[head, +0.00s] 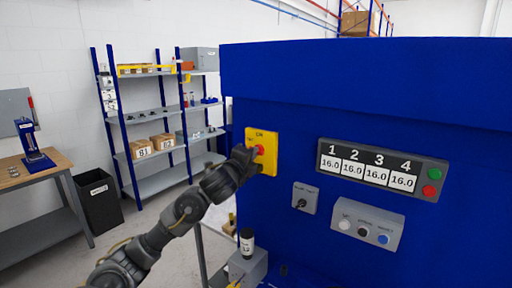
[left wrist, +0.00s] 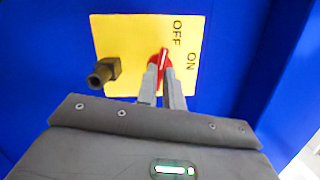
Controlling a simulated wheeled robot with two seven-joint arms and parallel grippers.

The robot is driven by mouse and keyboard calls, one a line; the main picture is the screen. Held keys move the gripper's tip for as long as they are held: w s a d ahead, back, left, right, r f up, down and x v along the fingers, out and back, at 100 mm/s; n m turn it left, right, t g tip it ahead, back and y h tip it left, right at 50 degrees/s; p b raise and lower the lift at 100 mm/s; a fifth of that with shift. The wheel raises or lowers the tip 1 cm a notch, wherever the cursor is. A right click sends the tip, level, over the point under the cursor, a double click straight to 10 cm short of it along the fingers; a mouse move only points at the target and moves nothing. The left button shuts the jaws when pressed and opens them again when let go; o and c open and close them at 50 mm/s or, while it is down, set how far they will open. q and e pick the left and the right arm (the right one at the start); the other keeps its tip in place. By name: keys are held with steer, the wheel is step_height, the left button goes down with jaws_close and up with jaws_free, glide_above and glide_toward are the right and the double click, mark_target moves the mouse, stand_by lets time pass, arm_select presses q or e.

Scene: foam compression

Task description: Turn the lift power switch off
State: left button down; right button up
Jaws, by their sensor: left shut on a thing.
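A yellow switch plate (head: 268,137) is on the blue machine's side in the head view. Its red knob (head: 260,149) is partly hidden behind my left gripper (head: 250,158). In the left wrist view the plate (left wrist: 120,35) carries the labels OFF and ON. The red knob (left wrist: 163,58) sits between the two grey fingertips of my left gripper (left wrist: 161,78), which is shut on it. The white mark on the knob points up, nearer to the OFF label than to ON. My right gripper is not in view.
A dark peg (left wrist: 103,72) sticks out of the plate beside the knob. On the blue machine (head: 330,110) are a four-number display (head: 378,165), a small grey switch box (head: 305,198) and a button box (head: 366,224). Shelves (head: 160,110) and a workbench (head: 35,170) stand away at left.

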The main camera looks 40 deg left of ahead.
arm_select(q)
steer(key=shift+r+n+p, duration=0.15)
steer(key=shift+n+p, duration=0.75)
steer(key=shift+p, duration=0.2)
steer(key=shift+n+p, duration=0.35)
steer(key=shift+n, duration=0.05)
steer(key=c, duration=0.8)
jaws_free()
steer(key=shift+o, duration=0.2)
steer(key=shift+s, duration=0.15)
steer(key=a+v, duration=0.1)
steer(key=v, duration=0.5)
steer(key=shift+s+p, duration=0.35)
steer(key=shift+s, duration=0.15)
